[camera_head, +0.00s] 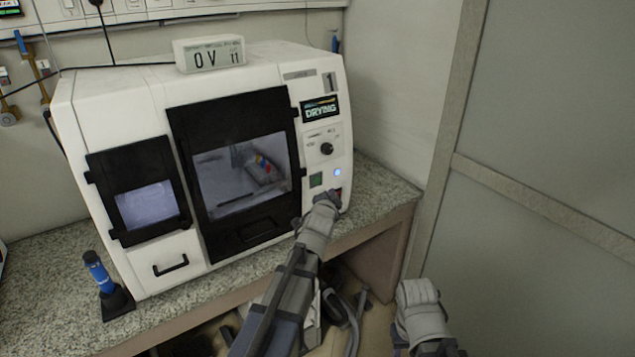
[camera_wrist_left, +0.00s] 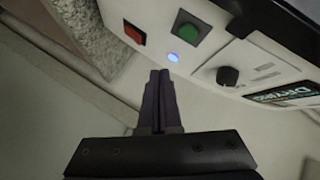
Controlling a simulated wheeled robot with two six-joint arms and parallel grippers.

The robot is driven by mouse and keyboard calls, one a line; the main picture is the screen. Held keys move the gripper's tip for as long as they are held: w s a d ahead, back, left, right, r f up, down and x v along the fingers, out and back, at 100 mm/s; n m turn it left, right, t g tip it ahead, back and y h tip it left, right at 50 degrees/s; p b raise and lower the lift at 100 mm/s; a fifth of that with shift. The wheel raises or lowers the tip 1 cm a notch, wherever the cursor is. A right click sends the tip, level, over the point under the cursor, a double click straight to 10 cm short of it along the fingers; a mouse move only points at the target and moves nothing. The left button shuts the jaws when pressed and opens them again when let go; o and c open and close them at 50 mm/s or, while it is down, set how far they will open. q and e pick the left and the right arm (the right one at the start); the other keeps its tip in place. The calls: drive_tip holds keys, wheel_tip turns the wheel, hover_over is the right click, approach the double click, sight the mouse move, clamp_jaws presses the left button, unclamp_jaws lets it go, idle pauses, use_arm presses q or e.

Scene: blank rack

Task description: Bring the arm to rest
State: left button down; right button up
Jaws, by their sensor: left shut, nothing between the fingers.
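My left arm reaches up from the bottom of the head view to the lower right of a white machine's front. My left gripper (camera_wrist_left: 160,78) is shut and empty in the left wrist view. Its fingertips point at the panel near a lit blue light (camera_wrist_left: 173,57). A green button (camera_wrist_left: 187,30) and a red button (camera_wrist_left: 134,33) are just beyond the fingertips. I cannot tell whether the fingers touch the panel. In the head view the left gripper's fingers are mostly hidden by the wrist. A second grey arm part of mine shows at the bottom right, without visible fingers.
The white machine (camera_head: 85,100) stands on a speckled counter (camera_head: 52,318). Its display (camera_head: 321,109) reads DRYING, above a black knob (camera_head: 327,149). A blue-handled tool (camera_head: 98,270) stands in a black holder at the left. A grey partition (camera_head: 560,120) is at the right.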

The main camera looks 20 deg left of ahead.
use_arm(q)
drive_tip(key=s+d+f+n+g+h+p, duration=0.1)
drive_tip(key=s+d+f+n+g, duration=0.1)
drive_tip(key=s+d+f+g, duration=0.4)
drive_tip(key=s+d+f+n+g+p, duration=0.1)
drive_tip(key=s+d+f+p, duration=0.2)
drive_tip(key=s, duration=0.5)
drive_tip(key=s+d+f+n+g, duration=0.1)
drive_tip(key=s+d+g, duration=0.2)
drive_tip(key=s, duration=0.7)
drive_tip(key=s+d+f+n+g, duration=0.2)
drive_tip(key=s+d+g, duration=0.2)
drive_tip(key=s, duration=0.6)
drive_tip(key=shift+g, duration=0.5)
drive_tip(key=shift+a+y, duration=0.1)
drive_tip(key=shift+y, duration=0.2)
idle(0.4)
